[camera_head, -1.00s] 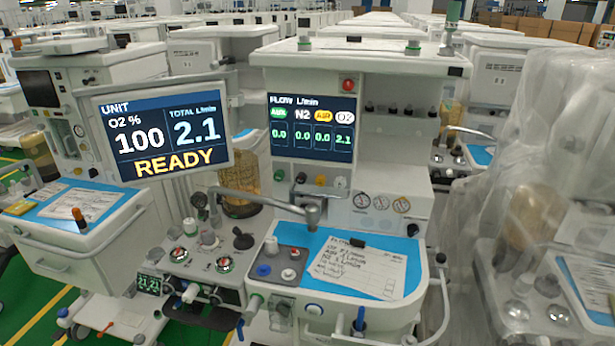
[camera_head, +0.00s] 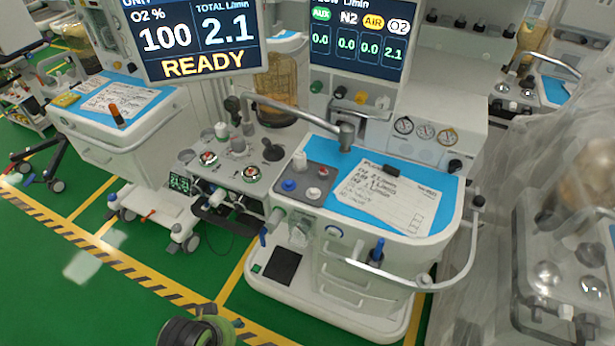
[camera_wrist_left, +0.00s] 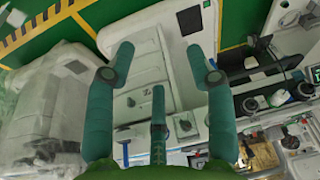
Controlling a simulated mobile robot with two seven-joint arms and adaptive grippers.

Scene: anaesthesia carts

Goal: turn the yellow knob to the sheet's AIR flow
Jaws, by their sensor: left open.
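The yellow knob (camera_head: 361,97) sits in a row of knobs under the flow display (camera_head: 358,42), between a black knob and a white knob. The display reads AUX 0.0, N2 0.0, AIR 0.0 and O2 2.1. The handwritten sheet (camera_head: 398,197) lies on the blue work surface under a black clip; its flow figures are too small to read surely. My left gripper (camera_wrist_left: 160,56) is open and empty in the left wrist view, above a cart and green floor, away from the knob. Part of my left arm shows at the bottom of the head view. My right gripper is not in view.
A metal arm (camera_head: 300,112) reaches over the work surface below the knobs. The READY monitor (camera_head: 196,36) stands left. Gauges (camera_head: 424,131) sit right of the knobs. A plastic-covered cart (camera_head: 560,230) stands close on the right. Green floor is open at lower left.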

